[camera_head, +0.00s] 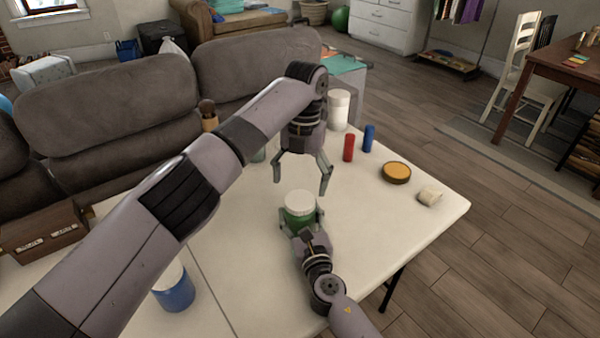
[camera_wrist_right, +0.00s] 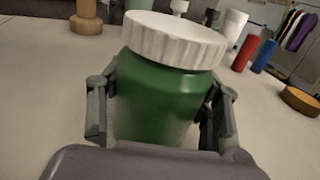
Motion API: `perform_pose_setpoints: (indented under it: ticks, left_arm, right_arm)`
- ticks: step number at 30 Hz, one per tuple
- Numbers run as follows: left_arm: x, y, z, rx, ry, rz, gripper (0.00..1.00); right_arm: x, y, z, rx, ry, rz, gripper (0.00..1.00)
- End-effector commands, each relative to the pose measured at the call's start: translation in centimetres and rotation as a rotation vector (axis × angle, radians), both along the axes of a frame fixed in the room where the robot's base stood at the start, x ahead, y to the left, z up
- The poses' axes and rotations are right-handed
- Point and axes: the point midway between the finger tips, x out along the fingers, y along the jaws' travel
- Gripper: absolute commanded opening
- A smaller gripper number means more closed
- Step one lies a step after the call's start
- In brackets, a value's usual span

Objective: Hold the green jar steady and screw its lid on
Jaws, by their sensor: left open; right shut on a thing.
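The green jar (camera_head: 298,218) stands upright on the white table, and its body fills the middle of the right wrist view (camera_wrist_right: 158,100). The white ribbed lid (camera_head: 300,199) sits on top of the jar; it also shows in the right wrist view (camera_wrist_right: 175,40). I cannot tell how tightly it is screwed on. My right gripper (camera_head: 302,218) is shut around the jar, one finger on each side. My left gripper (camera_head: 300,188) is open and empty, pointing down above and behind the lid, with its fingers apart and clear of it.
On the white table (camera_head: 420,220) stand a red cylinder (camera_head: 349,147), a blue cylinder (camera_head: 369,138), a white container (camera_head: 339,108), an orange-topped round tin (camera_head: 396,172) and a pale block (camera_head: 429,195). A blue-and-white jar (camera_head: 174,288) stands front left. A grey sofa (camera_head: 110,100) is behind.

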Motion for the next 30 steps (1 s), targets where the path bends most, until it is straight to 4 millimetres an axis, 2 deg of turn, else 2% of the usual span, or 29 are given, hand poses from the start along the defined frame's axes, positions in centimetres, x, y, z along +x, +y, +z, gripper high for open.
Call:
perform_pose_setpoints:
  ticks: [30]
  left_arm:
    - [0.1,0.1,1.6,0.121,-0.106,1.844,0.79]
  right_arm:
    - [0.0,0.0,0.0,0.0,0.0,0.0,0.0]
